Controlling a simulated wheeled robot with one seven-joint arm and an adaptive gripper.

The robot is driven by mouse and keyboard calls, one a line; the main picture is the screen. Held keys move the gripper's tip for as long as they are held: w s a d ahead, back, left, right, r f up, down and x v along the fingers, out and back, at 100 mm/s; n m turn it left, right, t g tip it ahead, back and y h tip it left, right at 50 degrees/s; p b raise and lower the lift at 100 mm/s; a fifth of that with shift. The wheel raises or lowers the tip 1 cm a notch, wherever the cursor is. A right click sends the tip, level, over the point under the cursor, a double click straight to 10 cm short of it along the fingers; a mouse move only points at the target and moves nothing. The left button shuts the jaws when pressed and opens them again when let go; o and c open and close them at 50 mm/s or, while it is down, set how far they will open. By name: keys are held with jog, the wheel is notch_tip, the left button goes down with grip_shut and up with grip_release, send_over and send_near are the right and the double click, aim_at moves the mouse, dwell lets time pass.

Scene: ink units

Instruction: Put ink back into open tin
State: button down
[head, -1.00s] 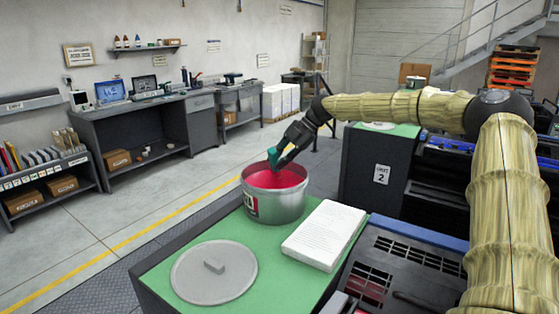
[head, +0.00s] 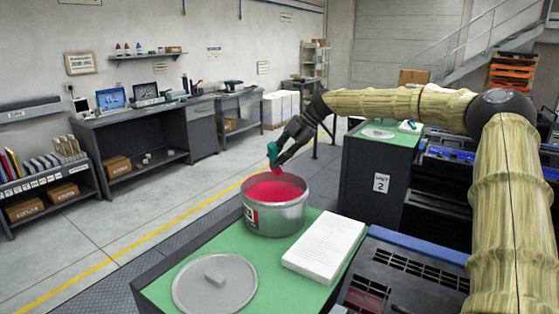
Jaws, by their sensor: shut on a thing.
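The open tin (head: 282,217) stands upright on the green top of the near unit (head: 170,283), with red ink (head: 273,191) inside. My gripper (head: 275,160) is above the tin's far rim, shut on a teal-handled tool (head: 272,151). The tool's lower end (head: 277,171) shows red and points down over the ink. It appears just above the ink, but I cannot tell whether it touches. A round grey lid (head: 235,290) with a block-shaped handle lies flat on the green top in front of the tin.
A white paper stack (head: 325,243) lies right of the tin. A second green-topped unit (head: 381,172), labelled 2, stands behind it, with another lid (head: 379,134) on top. My arm spans the right side. The floor left of the near unit is clear.

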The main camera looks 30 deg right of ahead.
jog(key=shift+r+p, duration=1)
jog(key=shift+r, duration=1.7)
